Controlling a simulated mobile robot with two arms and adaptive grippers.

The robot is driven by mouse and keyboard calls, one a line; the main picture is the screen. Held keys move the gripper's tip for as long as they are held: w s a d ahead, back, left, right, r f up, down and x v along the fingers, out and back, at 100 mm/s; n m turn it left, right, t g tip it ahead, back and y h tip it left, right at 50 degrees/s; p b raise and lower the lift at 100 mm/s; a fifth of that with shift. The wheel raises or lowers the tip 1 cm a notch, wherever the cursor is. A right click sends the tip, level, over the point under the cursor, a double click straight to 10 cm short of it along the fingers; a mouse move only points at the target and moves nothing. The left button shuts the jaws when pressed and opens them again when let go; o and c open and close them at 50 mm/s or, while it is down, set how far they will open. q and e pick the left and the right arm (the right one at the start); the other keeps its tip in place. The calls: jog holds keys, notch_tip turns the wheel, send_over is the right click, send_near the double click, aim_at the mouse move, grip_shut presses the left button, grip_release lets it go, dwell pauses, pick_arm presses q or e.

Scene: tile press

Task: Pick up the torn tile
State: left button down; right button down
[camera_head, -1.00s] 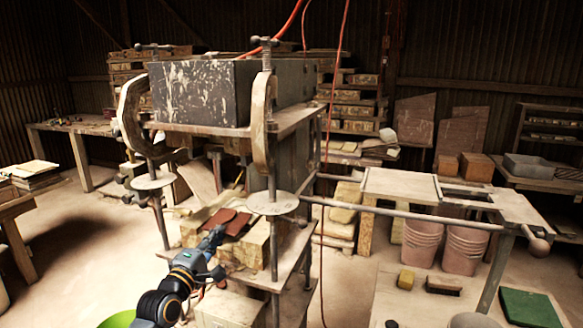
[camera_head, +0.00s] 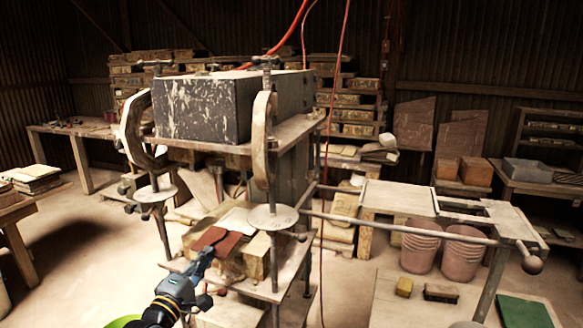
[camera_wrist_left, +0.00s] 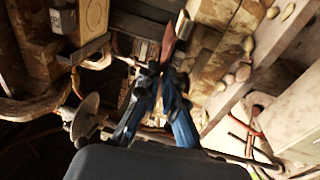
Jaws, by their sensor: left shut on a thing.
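A red-brown tile (camera_head: 228,246) with an uneven edge is at the tips of my left gripper (camera_head: 207,252), over the blocks on the press's lower shelf. In the left wrist view the fingers (camera_wrist_left: 161,70) are closed on a narrow red-brown piece (camera_wrist_left: 169,38), seen nearly edge-on. A second red-brown patch (camera_head: 209,238) lies just beside it in the head view; I cannot tell whether it is a separate tile. The held tile's gripped edge is hidden by the fingers. My right gripper is not in view.
The press's heavy dark block (camera_head: 200,105) and its round discs (camera_head: 273,217) hang above the shelf, with upright rods close by. A pale slab (camera_head: 236,221) lies behind the tile. Pink buckets (camera_head: 421,246) stand at the right.

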pick_arm(q)
jog(key=r+p+v, duration=0.1)
jog(key=p+v, duration=0.1)
jog(key=v, duration=0.6)
jog(key=shift+s+a+p, duration=0.25)
jog(key=shift+s+p, duration=0.05)
jog(key=shift+s, duration=0.05)
